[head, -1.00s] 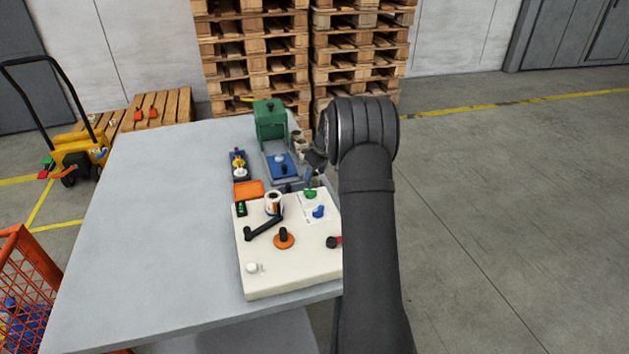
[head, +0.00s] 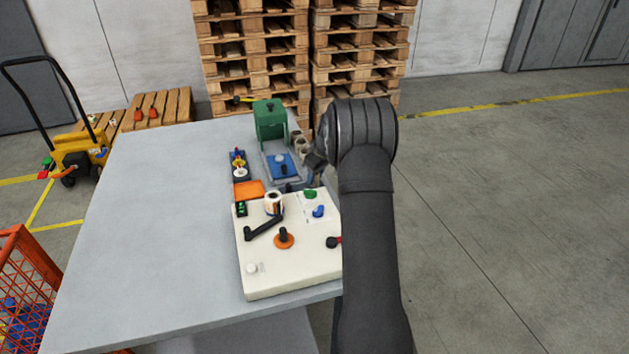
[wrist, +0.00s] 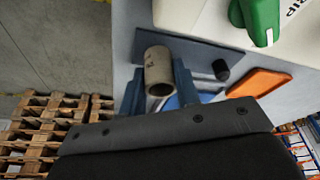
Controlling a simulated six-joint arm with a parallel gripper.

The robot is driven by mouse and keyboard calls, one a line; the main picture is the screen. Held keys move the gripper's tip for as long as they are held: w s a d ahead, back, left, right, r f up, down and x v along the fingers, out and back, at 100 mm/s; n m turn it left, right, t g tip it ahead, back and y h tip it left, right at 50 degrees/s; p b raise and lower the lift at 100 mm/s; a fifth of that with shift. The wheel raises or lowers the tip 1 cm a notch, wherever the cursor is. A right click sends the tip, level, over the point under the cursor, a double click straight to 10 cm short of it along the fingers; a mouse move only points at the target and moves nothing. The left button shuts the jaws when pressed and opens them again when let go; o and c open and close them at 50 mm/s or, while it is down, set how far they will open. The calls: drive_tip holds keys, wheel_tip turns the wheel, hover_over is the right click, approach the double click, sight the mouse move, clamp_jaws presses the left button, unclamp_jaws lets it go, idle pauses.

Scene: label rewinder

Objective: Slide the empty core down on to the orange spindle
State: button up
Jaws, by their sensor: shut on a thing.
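The empty core (wrist: 158,68), a short beige cardboard tube, shows in the wrist view with its open end toward the camera. My gripper (wrist: 158,88) is shut on it, one blue-grey finger on each side. In the head view my gripper (head: 312,172) is partly hidden by my arm, at the far right of the white rewinder (head: 290,275); the held core cannot be made out there. The orange spindle (head: 284,241), an orange disc with a black post, stands bare on the rewinder's top, nearer the camera than my gripper.
On the rewinder are a label roll (head: 273,203), a black arm (head: 262,229), a green knob (head: 310,194), a blue knob (head: 318,211) and a red-and-black knob (head: 334,242). Behind it are an orange tray (head: 248,189) and a green machine (head: 270,122). The table's left side (head: 150,230) is clear.

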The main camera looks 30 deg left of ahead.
drive_tip(key=shift+r, duration=3.3)
drive_tip(key=d+f+m+t+h, duration=0.1)
drive_tip(key=d+f+m, duration=0.35)
drive_tip(key=d, duration=0.75)
drive_tip(key=d+f+m+t+h, duration=0.1)
drive_tip(key=d+f+m, duration=0.4)
drive_tip(key=d, duration=0.7)
drive_tip(key=s+d+f+m, duration=0.2)
drive_tip(key=s+d, duration=0.3)
drive_tip(key=d, duration=0.3)
drive_tip(key=s+d+f+m+h, duration=0.1)
drive_tip(key=s+d+f+m, duration=0.2)
drive_tip(key=d, duration=0.6)
drive_tip(key=s+f, duration=0.2)
drive_tip(key=s, duration=0.1)
drive_tip(key=shift+s+d+f+t, duration=0.15)
drive_tip(key=shift+s+d+t, duration=0.1)
drive_tip(key=shift+t, duration=0.05)
drive_tip(key=shift+m, duration=0.25)
